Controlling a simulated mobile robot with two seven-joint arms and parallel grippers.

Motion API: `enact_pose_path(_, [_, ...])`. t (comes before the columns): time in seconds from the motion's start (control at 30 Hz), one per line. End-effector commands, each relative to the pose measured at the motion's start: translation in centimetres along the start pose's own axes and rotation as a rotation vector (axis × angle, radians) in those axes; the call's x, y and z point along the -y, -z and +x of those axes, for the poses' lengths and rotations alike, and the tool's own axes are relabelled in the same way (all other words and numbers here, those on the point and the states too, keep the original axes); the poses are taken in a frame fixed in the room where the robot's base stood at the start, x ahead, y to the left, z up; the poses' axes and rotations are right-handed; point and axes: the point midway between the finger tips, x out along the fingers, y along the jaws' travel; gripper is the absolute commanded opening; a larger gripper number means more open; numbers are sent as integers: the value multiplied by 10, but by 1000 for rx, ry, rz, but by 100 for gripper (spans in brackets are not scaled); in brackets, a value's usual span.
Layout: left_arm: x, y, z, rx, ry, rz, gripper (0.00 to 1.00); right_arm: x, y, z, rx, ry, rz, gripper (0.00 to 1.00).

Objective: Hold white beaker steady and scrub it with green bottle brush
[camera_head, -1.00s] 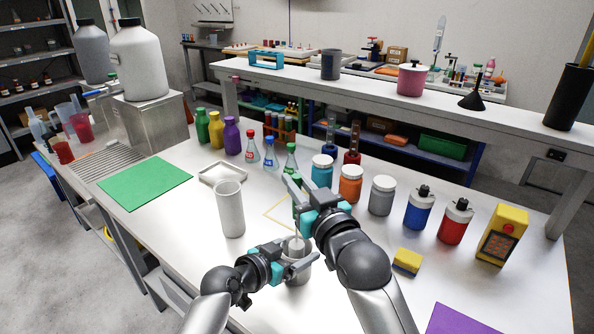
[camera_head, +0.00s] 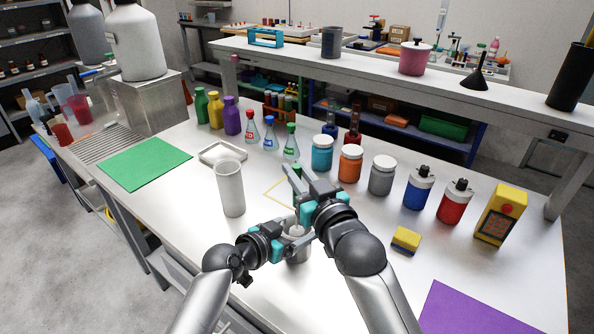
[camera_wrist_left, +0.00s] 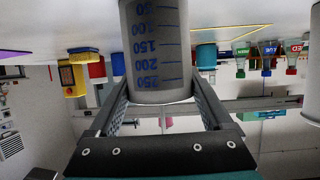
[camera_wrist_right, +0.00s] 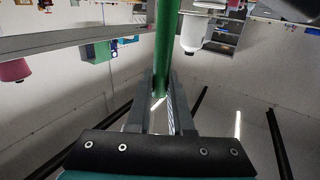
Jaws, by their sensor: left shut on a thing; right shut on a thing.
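The white beaker (camera_head: 298,252) stands low at the front middle of the table, largely hidden by my grippers. In the left wrist view the beaker (camera_wrist_left: 158,45) shows blue volume marks. My left gripper (camera_head: 300,240) is shut around its side. My right gripper (camera_head: 300,188) is above the beaker, shut on the green handle of the bottle brush (camera_head: 296,178). The handle (camera_wrist_right: 166,45) also shows between the fingers in the right wrist view. The brush points down at the beaker's mouth; its lower end is hidden, apparently inside.
A tall white cylinder (camera_head: 230,190) stands close left of my grippers. A white tray (camera_head: 222,153), flasks and a row of jars (camera_head: 350,160) are behind. A yellow-blue sponge (camera_head: 406,239) and purple mat (camera_head: 464,310) lie right. A green mat (camera_head: 145,163) lies left.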

Motion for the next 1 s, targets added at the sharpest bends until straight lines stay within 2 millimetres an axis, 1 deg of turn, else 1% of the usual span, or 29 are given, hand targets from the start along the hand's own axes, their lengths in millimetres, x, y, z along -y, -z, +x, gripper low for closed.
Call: enact_pose_path(1.0, [0, -1, 0, 2, 0, 0, 30, 0, -14, 0, 0, 0, 0, 0])
